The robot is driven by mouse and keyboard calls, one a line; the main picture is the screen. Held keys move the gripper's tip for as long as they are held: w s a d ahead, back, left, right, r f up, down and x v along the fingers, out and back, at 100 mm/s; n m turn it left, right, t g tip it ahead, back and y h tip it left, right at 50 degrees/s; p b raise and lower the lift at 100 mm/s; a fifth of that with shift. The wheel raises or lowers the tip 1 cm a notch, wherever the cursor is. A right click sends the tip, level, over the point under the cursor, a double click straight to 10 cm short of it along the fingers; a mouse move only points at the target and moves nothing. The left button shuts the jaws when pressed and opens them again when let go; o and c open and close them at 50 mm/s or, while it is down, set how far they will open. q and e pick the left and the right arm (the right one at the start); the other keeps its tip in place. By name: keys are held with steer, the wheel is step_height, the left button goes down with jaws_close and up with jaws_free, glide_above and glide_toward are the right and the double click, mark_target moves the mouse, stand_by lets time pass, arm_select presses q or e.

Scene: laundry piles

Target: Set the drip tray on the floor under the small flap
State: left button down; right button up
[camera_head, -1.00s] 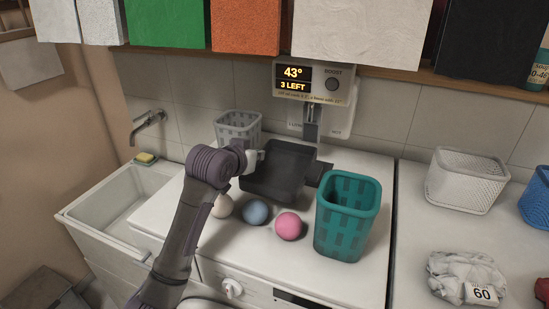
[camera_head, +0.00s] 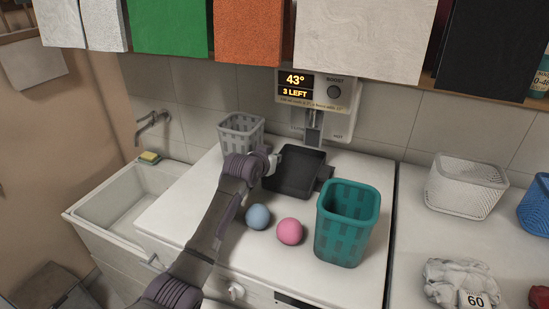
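The drip tray appears to be the shallow dark tray (camera_head: 294,172) on the white machine top, below the control box. My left gripper (camera_head: 272,160) is at the tray's left wall, near its back corner, and looks in contact with it. The fingers are small and partly hidden, so I cannot tell whether they are closed on the rim. I cannot tell whether the tray rests fully on the top. My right gripper is not in view. The small flap and the floor in front of it are not in view.
A teal basket (camera_head: 346,222) stands right of the tray. A blue ball (camera_head: 257,217) and a pink ball (camera_head: 289,231) lie in front of it. A grey basket (camera_head: 240,132) stands behind my arm. A sink (camera_head: 118,200) is left; a white basket (camera_head: 465,184) and a cloth lie right.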

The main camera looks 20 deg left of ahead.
arm_select(q)
steer(key=shift+s+f, duration=0.1)
steer(key=c, duration=1.3)
jaws_free()
